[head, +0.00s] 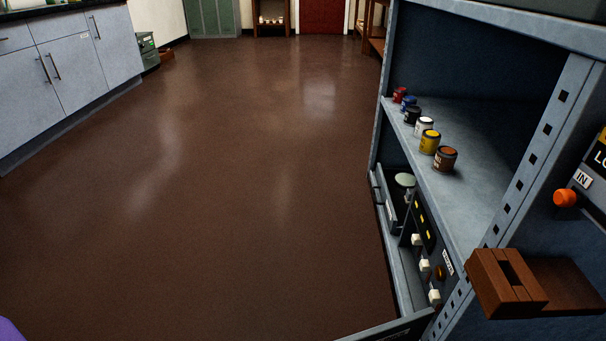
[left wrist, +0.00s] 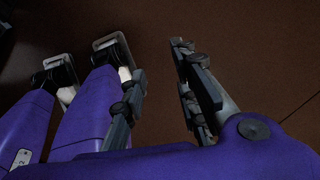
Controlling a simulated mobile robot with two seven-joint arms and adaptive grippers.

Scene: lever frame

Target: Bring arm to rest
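My left gripper (left wrist: 148,62) shows in the left wrist view with its dark fingers spread apart and purple housings behind them. It is open, and only brown floor shows between the fingers. It touches nothing that I can see. In the head view, only a small purple piece shows at the bottom left corner, likely part of my left arm. My right arm and right gripper are in neither view.
A grey metal rack (head: 480,215) with several paint cans (head: 430,141) fills the right side. An orange knob (head: 565,197), a brown wooden block (head: 505,283) and white-knobbed controls (head: 425,265) are on it. Grey cabinets (head: 75,75) line the left. The brown floor (head: 230,180) between is clear.

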